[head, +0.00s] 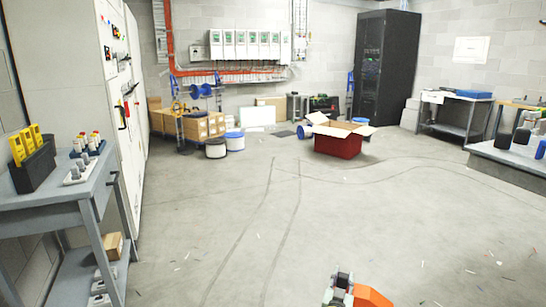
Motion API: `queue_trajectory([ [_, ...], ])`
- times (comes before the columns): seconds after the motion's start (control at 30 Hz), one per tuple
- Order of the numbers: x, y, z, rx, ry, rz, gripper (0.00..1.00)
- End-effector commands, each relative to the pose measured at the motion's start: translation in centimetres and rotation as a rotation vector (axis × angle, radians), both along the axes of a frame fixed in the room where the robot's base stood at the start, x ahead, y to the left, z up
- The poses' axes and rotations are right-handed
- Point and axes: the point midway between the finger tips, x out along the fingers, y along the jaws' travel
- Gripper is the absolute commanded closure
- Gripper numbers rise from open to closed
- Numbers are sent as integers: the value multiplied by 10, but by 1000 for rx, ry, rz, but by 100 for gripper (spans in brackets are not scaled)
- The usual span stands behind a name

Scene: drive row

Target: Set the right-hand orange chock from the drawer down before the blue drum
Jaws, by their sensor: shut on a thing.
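An orange chock (371,296) shows at the bottom edge, right of centre, partly cut off by the frame. My gripper (343,288) is shut on it, above the floor. A drum with a blue rim and pale side (235,141) stands on the floor at the back left, far from my gripper, beside a pale drum with a dark rim (215,148). A small blue cylinder (540,149) stands on the right-hand bench. I cannot tell which of these is the blue drum. No open drawer is in view.
A red box with open flaps (338,145) stands on the floor at the back. A grey workbench (60,200) is close on the left, and a grey bench (500,165) is at the right edge. The middle floor is clear except for small scraps.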

Motion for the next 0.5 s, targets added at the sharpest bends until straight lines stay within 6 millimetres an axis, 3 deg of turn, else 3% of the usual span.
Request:
queue_trajectory([
  [0.1,-11,25,-27,0,-1,47,100],
  [0.3,-28,58,-60,-2,-3,106,100],
  [0.5,-38,78,-76,-2,-6,140,100],
])
